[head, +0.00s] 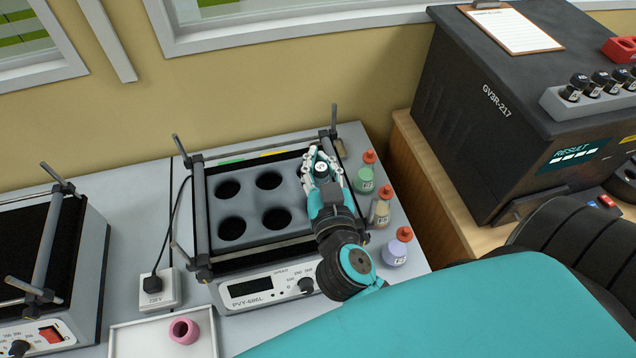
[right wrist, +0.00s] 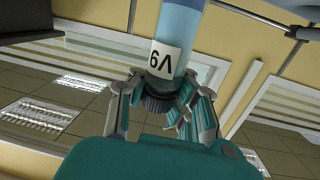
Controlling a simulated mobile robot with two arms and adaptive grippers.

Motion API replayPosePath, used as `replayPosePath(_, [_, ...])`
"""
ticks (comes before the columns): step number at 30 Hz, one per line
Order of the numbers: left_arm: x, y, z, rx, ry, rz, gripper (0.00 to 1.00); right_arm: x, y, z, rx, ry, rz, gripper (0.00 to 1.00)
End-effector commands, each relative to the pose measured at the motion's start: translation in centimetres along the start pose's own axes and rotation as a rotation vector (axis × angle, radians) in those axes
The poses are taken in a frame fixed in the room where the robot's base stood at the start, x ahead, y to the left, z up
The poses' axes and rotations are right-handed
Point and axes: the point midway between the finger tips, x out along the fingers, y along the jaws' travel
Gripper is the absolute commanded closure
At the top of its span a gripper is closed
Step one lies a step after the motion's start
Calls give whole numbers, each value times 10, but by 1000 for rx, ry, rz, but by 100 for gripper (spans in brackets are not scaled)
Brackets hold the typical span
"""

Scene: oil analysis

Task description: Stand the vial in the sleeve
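The vial (right wrist: 178,55) shows in the right wrist view as a bluish tube with a white tag and a dark ribbed cap. My right gripper (head: 321,172) has its fingers closed around the cap end, and the body extends away from the palm. The vial's lower end is hidden. A short pink hollow cylinder (head: 184,331), possibly the sleeve, lies in a white tray at the front. My left gripper is out of view.
The shaker (head: 265,290) has a rod frame with corner posts around its holes. Several orange-capped bottles (head: 379,211) stand to its right. A black analyser (head: 500,100) stands further right. Another machine (head: 45,280) is at the left; a power box (head: 158,290) stands between.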

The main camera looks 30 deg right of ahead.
Motion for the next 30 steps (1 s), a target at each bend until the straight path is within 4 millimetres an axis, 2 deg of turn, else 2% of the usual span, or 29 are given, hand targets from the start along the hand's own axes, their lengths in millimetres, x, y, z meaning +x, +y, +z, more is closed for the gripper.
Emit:
replayPosePath(1, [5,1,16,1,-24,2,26,1,1,10,-1,-1,1,100])
replayPosePath(3, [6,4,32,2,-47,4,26,1,1,14,0,0,1,100])
replayPosePath(7, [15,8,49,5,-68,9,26,2,2,34,0,-2,1,100])
replayPosePath(9, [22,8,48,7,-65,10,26,3,3,47,-1,-1,0,100])
replayPosePath(12, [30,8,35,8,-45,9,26,4,3,59,0,1,-1,100])
replayPosePath(16, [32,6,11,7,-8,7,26,4,3,62,0,2,-1,100])
replayPosePath(19, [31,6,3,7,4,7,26,4,3,61,0,2,-1,100])
replayPosePath(26, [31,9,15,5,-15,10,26,4,3,65,-1,1,-2,100])
replayPosePath(27, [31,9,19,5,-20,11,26,4,3,64,0,1,-2,93])
replayPosePath(30, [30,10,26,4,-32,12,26,4,3,64,0,2,-2,80])
